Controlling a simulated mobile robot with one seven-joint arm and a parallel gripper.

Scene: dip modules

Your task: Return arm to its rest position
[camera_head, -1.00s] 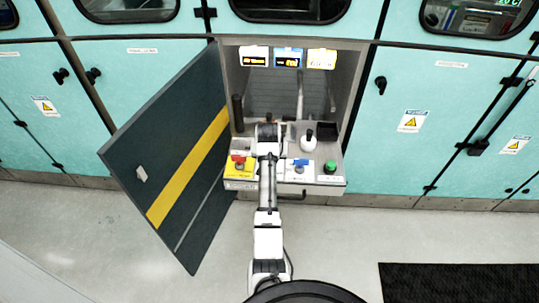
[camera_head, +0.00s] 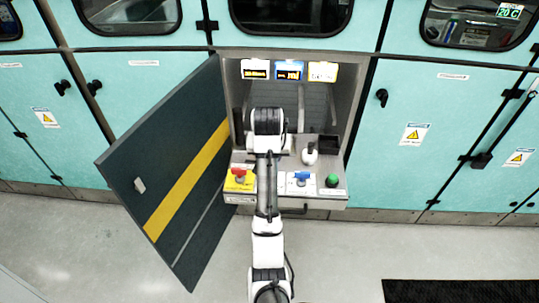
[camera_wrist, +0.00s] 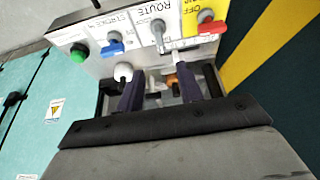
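My arm (camera_head: 266,200) reaches up from the bottom of the head view to the open control cabinet. Its wrist hides my gripper there. In the wrist view my gripper (camera_wrist: 160,83) has its two dark fingers apart, with nothing seen held between them. Beyond the fingers is the control panel (camera_head: 270,193), with a red handle (camera_head: 238,174) on a yellow plate, a blue handle (camera_head: 301,177), a green button (camera_head: 332,180) and a white-knobbed lever (camera_head: 310,154). The wrist view also shows a grey knob marked ROUTE (camera_wrist: 158,28).
The dark cabinet door (camera_head: 165,180) with a yellow stripe stands open at the left of my arm. Lit displays (camera_head: 289,70) are at the cabinet's top. Teal cabinets (camera_head: 430,110) line both sides. Open floor (camera_head: 340,250) lies in front, with a black mat (camera_head: 460,291) at right.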

